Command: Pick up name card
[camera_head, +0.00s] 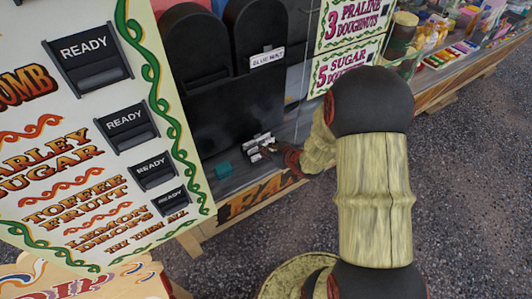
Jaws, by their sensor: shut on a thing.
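My gripper (264,152) is small and dark in the head view, at the end of my arm, low over the stall counter. It is shut on a small white card with dark marks, which I take to be the name card (256,140). The card sits at the gripper's fingers, close to the counter top. Its lettering is too small to read. The fingers are partly hidden by the wrist, and I cannot tell whether the card touches the counter.
A dark dispenser (235,100) with a white label stands behind. A tall painted sign board (100,130) rises on the left. Sweets and jars (445,42) fill the counter at right. Open gravel lies in front.

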